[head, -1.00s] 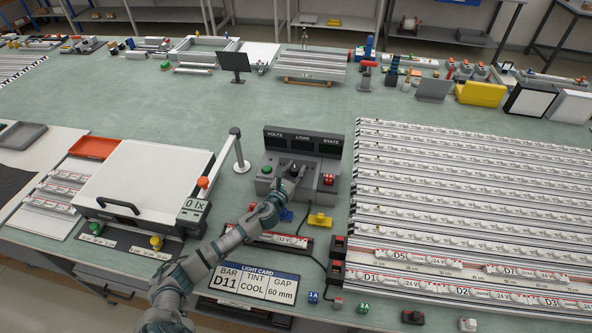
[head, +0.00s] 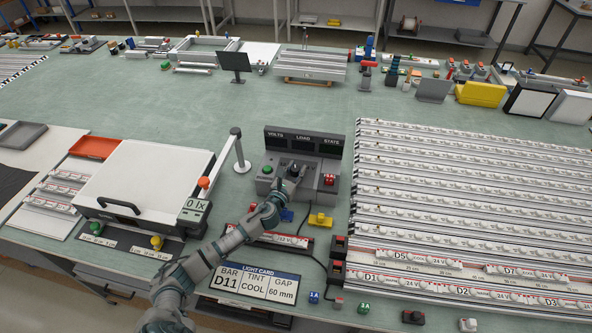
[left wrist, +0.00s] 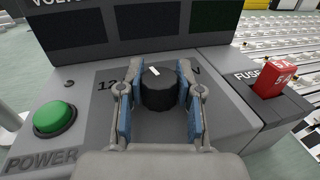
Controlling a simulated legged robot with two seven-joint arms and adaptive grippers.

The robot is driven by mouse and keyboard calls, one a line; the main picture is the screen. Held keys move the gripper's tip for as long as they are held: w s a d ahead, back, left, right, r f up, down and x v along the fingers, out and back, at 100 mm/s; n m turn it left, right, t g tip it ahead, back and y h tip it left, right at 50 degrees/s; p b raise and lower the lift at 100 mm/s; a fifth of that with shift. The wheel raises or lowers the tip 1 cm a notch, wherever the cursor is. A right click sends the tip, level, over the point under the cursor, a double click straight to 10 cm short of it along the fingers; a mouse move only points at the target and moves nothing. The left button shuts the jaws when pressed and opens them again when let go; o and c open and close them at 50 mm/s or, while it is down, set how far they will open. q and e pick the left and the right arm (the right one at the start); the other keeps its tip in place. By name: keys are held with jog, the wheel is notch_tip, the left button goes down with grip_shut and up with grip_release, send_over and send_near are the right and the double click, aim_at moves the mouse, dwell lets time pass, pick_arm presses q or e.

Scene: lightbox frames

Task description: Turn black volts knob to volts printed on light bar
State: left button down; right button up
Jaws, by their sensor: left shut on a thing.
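The black volts knob (left wrist: 159,88) stands on the grey power supply (head: 262,181) and shows in the left wrist view with a white mark near its top, pointing up and slightly left. My left gripper (left wrist: 158,100) is shut on the knob, with one blue-padded finger on each side. It also shows in the head view (head: 290,185), where it covers part of the knob. A "12" is printed left of the knob; the marking on the right is mostly hidden by a finger. A light bar (head: 275,237) lies in front of the supply; its print is too small to read surely.
A green power button (left wrist: 54,118) is left of the knob and a red fuse (left wrist: 274,78) is right. The dark display panel (head: 303,142) rises behind. A light card (head: 254,283) and a yellow block (head: 320,220) lie in front. Racks of light bars (head: 470,210) fill the right.

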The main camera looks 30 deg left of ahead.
pick_arm(q)
jog(key=shift+s+f, duration=0.1)
jog(key=shift+f, duration=0.4)
jog(key=c, duration=1.1)
grip_release()
jog(key=o, duration=0.4)
jog(key=shift+c, duration=0.2)
jog(key=shift+r, duration=0.1)
jog(key=s, duration=1.1)
jog(key=shift+s+a, duration=0.15)
jog(key=shift+s, duration=0.2)
jog(key=shift+r, duration=0.15)
